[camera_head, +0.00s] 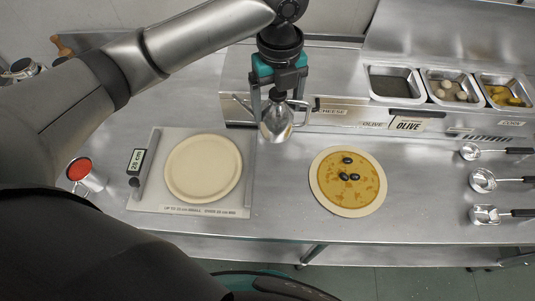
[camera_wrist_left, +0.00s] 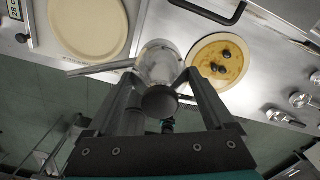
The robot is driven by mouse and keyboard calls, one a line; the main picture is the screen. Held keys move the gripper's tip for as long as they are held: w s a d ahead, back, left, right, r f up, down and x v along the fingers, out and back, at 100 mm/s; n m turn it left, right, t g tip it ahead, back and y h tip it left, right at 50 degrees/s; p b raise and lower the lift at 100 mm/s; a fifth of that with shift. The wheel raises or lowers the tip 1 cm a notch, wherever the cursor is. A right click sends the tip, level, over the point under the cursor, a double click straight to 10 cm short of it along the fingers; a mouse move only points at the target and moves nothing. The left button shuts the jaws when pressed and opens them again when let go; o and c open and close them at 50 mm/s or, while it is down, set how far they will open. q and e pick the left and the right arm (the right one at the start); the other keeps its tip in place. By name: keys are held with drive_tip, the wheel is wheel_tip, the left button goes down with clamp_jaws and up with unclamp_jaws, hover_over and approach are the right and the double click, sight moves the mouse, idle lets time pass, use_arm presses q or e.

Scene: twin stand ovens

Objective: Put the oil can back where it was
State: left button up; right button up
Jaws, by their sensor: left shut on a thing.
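The oil can (camera_head: 276,124) is shiny metal with a thin spout on its left and a looped handle on its right. My left gripper (camera_head: 278,97) is shut on it from above, just in front of the ingredient rail. The can also shows in the left wrist view (camera_wrist_left: 158,64), between the fingers, its long spout pointing left. I cannot tell whether its base touches the counter. My right gripper is out of view.
A scale board (camera_head: 240,195) with a plain dough disc (camera_head: 203,167) lies left of the can. A dough round topped with sauce and olives (camera_head: 347,195) lies to its right. Topping pans (camera_head: 395,84) stand at the back right; several measuring cups (camera_head: 483,180) lie at right.

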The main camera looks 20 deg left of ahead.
sight(277, 123)
use_arm(q)
wheel_tip(277, 123, down, 18)
drive_tip(key=shift+d+r+b, duration=0.1)
drive_tip(key=shift+r+b, duration=0.05)
drive_tip(key=shift+b, duration=0.5)
drive_tip(key=o, duration=1.3)
drive_tip(key=shift+f, duration=0.2)
wheel_tip(277, 123, up, 12)
drive_tip(key=shift+r+p, duration=0.2)
drive_tip(key=shift+p, duration=0.35)
